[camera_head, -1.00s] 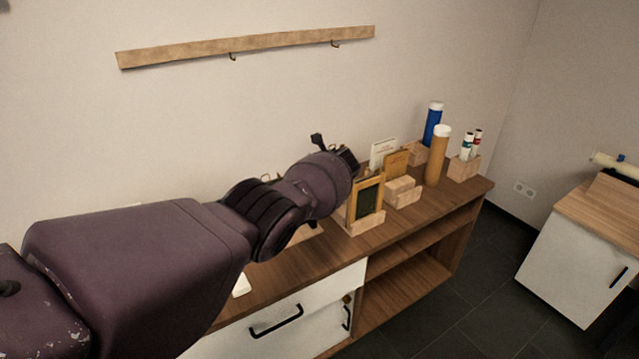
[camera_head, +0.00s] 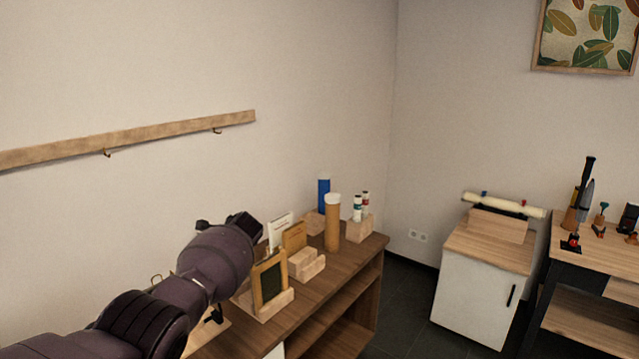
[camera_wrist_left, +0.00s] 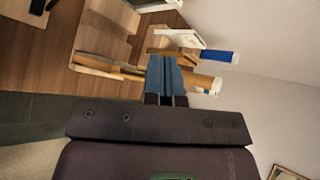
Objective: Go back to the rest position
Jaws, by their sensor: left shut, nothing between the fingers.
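My left arm comes in from the lower left in the head view, over the wooden cabinet (camera_head: 330,290). Its wrist ends behind and above a small framed board (camera_head: 269,281), with the fingertips hidden. In the left wrist view the blue-grey fingers of my left gripper (camera_wrist_left: 165,72) are together, with nothing between them. They overlap the holders and tubes in that picture; whether they touch any is unclear. My right gripper is in neither view.
Cards, an orange-brown tube (camera_head: 332,225), a blue tube (camera_head: 323,192) and wooden holders crowd the cabinet top near my left wrist. A hook rail (camera_head: 130,138) is on the wall. A white cabinet (camera_head: 478,285) and tool table (camera_head: 590,262) stand right, with dark floor between.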

